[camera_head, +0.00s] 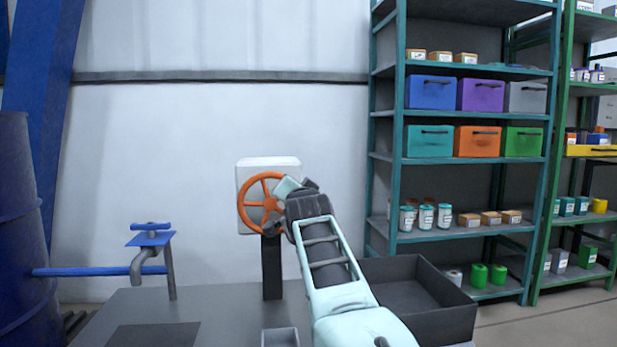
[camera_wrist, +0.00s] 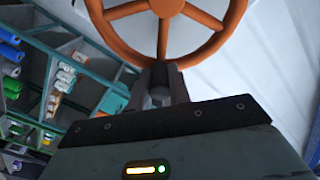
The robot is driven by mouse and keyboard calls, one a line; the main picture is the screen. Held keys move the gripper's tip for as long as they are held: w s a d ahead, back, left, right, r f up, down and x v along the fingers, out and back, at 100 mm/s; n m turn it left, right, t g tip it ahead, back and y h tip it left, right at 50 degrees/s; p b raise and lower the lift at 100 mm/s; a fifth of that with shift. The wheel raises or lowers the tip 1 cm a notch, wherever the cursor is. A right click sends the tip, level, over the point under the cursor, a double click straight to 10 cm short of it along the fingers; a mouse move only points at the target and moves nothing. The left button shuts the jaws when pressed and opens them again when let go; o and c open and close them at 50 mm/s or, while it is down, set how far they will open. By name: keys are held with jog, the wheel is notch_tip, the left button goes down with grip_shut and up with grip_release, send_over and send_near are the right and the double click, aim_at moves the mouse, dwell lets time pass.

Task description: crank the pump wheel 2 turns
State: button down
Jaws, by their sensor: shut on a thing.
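The orange pump wheel (camera_head: 264,203) stands upright on the front of a white box-shaped housing (camera_head: 268,165), which is carried by a dark post (camera_head: 271,268). My gripper (camera_head: 280,190) is at the right side of the wheel in the head view, and my arm hides part of that side. In the wrist view the spoked wheel (camera_wrist: 163,30) fills the top of the picture.
A blue tap (camera_head: 151,239) with a pipe stands at the left, near a dark blue drum (camera_head: 20,230). A dark open bin (camera_head: 440,295) sits right of my arm. A small grey tray (camera_head: 280,338) is in front. Shelves with coloured boxes (camera_head: 478,141) stand at the right.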

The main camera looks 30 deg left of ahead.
aim_at(269, 175)
jog(key=s+a+r+n+p, duration=0.1)
jog(key=n+p, duration=0.2)
jog(key=a+r+n+p, duration=0.1)
jog(key=n+p, duration=0.2)
jog(key=p, duration=0.1)
jog(key=s+a+r+n+p, duration=0.1)
jog(key=a+n+p, duration=0.1)
jog(key=p, duration=0.2)
jog(key=shift+s+r+n, duration=0.3)
jog(key=shift+r+n, duration=0.1)
jog(key=shift+s+a+f+n+p, duration=0.15)
jog(key=shift+s+a+n+p, duration=0.15)
jog(key=shift+n+p, duration=0.35)
jog(key=shift+s+a+f+n+p, duration=0.15)
jog(key=shift+a+n+p, duration=0.15)
jog(key=shift+n+p, duration=0.3)
jog(key=c, duration=1.3)
grip_release()
